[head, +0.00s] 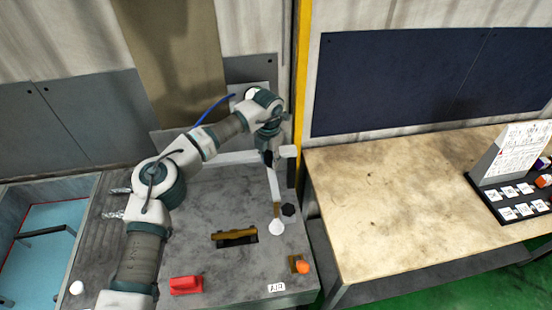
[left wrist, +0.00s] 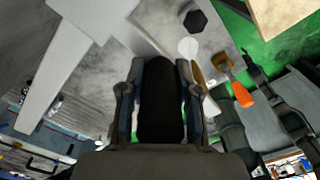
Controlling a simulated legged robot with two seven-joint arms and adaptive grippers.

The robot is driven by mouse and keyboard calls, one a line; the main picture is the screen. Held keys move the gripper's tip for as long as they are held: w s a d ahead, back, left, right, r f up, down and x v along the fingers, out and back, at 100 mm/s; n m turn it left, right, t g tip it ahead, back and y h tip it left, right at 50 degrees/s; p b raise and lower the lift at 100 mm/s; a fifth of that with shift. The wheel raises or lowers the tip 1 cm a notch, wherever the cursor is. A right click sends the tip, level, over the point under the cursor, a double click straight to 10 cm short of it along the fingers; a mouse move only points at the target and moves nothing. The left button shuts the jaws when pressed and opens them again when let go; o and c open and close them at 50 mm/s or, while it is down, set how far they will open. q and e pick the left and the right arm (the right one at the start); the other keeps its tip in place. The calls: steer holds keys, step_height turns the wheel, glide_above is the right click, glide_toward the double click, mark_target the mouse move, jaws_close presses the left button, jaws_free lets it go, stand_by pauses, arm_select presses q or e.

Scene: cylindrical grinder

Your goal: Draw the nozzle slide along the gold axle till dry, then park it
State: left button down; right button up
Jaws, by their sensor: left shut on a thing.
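My left gripper (head: 268,157) is at the back of the grey machine top, near the yellow post. In the left wrist view its fingers (left wrist: 158,100) are shut on a black rounded block, seemingly the nozzle slide's grip (left wrist: 160,95). A long pale bar (head: 272,188) runs from just below the gripper toward a white round knob (head: 277,228). A gold-brown bar (head: 236,236), possibly the gold axle, lies in a dark slot in the machine top. Where the grip meets any axle is hidden. My right gripper is in neither view.
A black hexagonal knob (head: 288,209), an orange knob (head: 302,267) and a red block (head: 186,285) sit on the machine top. A blue hose (head: 212,108) runs behind my left arm. A wooden table (head: 400,210) at right has a largely clear top.

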arm_select(q)
steer(key=shift+a+r, duration=0.15)
steer(key=shift+a, duration=0.35)
steer(key=c, duration=1.1)
jaws_free()
steer(key=o, duration=0.3)
steer(key=shift+d, duration=0.1)
steer(key=shift+w+d, duration=0.1)
steer(key=shift+d, duration=0.45)
steer(key=shift+d+r, duration=0.1)
steer(key=shift+d, duration=0.05)
steer(key=r, duration=0.7)
steer(key=a+r, duration=0.1)
steer(key=r, duration=0.2)
steer(key=shift+w+r, duration=0.1)
steer(key=shift+r, duration=0.15)
steer(key=shift+d+r, duration=0.4)
steer(key=shift+r, duration=0.05)
steer(key=shift+d, duration=0.25)
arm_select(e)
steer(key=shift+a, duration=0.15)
